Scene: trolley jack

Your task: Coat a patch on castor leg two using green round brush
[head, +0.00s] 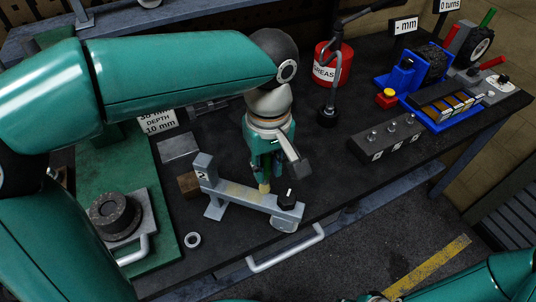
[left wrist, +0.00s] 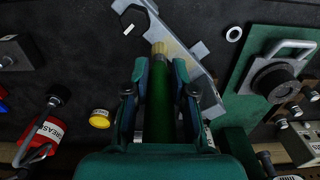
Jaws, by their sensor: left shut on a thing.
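My left gripper (head: 266,160) is shut on the green round brush (left wrist: 160,105), bristles pointing down at the bench. The pale yellow bristles (head: 264,187) are at the grey castor leg (head: 258,199), right of a faint yellowish patch (head: 237,192) on its upper face. In the left wrist view the bristles (left wrist: 159,48) overlap the edge of the leg (left wrist: 184,52); I cannot tell whether they touch it. The leg lies on the bench, its upright end marked "2" and a black knob (head: 287,198) at its other end. My right gripper is out of view.
A grey block with knobs (head: 387,139) and a blue tray (head: 446,116) are to the right. A metal ring (head: 192,240) and green plate (head: 98,173) are left.

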